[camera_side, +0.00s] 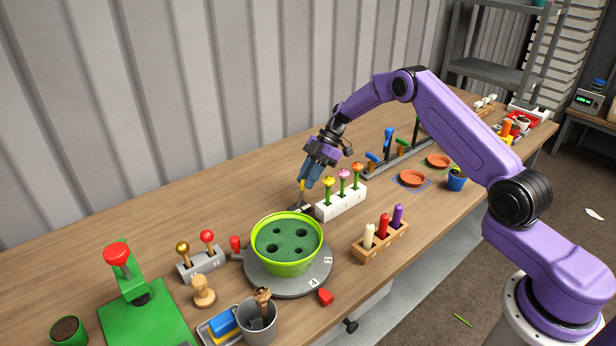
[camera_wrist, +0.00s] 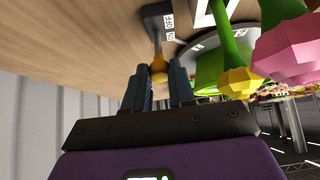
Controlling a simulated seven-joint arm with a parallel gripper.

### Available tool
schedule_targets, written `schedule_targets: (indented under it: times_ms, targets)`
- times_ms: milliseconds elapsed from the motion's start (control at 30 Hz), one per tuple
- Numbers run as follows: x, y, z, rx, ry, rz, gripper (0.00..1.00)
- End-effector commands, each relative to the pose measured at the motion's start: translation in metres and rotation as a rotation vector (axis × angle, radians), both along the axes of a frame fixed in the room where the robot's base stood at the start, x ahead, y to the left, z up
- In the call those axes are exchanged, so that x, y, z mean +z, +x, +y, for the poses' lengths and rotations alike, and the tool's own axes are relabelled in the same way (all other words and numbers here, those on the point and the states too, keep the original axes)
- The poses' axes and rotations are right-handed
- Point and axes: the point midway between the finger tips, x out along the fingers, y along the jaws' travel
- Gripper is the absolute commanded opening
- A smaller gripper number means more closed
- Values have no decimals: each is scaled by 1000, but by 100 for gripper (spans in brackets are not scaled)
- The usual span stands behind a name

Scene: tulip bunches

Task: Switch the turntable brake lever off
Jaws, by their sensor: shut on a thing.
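The turntable brake lever, with a yellow knob (camera_side: 303,185) on a dark base plate (camera_side: 300,209), stands behind the grey turntable (camera_side: 312,279). My gripper (camera_side: 306,181) reaches down to it from above, its blue fingers shut on the knob. In the wrist view the knob (camera_wrist: 159,70) sits between the fingertips (camera_wrist: 160,76), and the stem runs to the dark base (camera_wrist: 155,14). White ON and OFF labels (camera_wrist: 169,28) lie beside the stem. I cannot tell which label the lever leans toward.
A green bowl with dark holes (camera_side: 286,243) sits on the turntable. A white block of flowers (camera_side: 342,203) stands close right of the lever. A grey block with two knobs (camera_side: 200,263) is at left, a wooden candle holder (camera_side: 381,242) at right. The table behind the lever is clear.

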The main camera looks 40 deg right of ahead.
Motion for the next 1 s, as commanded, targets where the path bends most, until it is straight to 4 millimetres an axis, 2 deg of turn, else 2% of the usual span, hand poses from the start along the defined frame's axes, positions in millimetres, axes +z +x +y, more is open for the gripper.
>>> schedule_targets:
  times_ms: [33, 100, 400, 567, 1000]
  targets:
    - [0, 0, -2, -5, 1, 0, 31]
    - [0, 0, -2, -5, 1, 0, 50]
    - [1, 0, -1, -3, 0, 0, 50]
    - [10, 1, -9, -3, 0, -1, 50]
    - [79, 1, -65, -7, -1, -4, 50]
